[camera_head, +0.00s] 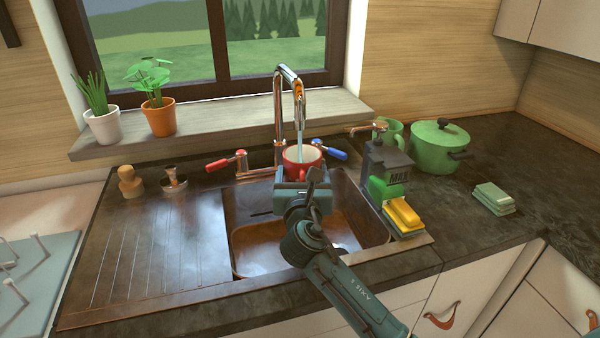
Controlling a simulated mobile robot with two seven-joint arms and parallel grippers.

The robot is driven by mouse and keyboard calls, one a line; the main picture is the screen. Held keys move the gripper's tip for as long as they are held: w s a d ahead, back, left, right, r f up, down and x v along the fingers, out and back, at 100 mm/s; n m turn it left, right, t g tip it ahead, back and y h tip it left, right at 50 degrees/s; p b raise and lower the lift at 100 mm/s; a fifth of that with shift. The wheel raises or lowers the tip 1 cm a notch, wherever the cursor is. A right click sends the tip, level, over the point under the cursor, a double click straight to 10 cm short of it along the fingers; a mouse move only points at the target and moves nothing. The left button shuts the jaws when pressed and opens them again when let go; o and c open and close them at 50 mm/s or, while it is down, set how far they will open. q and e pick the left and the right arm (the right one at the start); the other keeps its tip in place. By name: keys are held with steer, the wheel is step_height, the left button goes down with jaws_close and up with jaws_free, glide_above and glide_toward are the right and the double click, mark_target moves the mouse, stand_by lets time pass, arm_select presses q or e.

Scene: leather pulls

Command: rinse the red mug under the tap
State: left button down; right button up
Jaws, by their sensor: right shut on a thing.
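The red mug (301,170) is upright under the spout of the chrome tap (279,120), over the back of the sink (262,262). A pale stream of water (299,140) runs from the spout down into the mug's open top. My right gripper (299,181) is shut on the mug from the near side and hides its lower part. The tap has a red lever (218,164) on the left and a blue lever (329,152) on the right. My left gripper is not in view.
Right of the sink stand a dark soap dispenser (388,165), a yellow sponge (402,214) and a green pot (438,147). A green sponge stack (493,199) lies farther right. Potted plants (160,116) stand on the sill (210,131). The ribbed drainboard (155,240) is clear.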

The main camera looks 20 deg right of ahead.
steer(key=shift+d+r, duration=0.15)
steer(key=shift+d, duration=0.1)
steer(key=shift+s+p, duration=0.45)
steer(key=shift+p, duration=0.1)
steer(key=s+p, duration=0.3)
steer(key=s, duration=0.3)
steer(key=shift+s, duration=0.35)
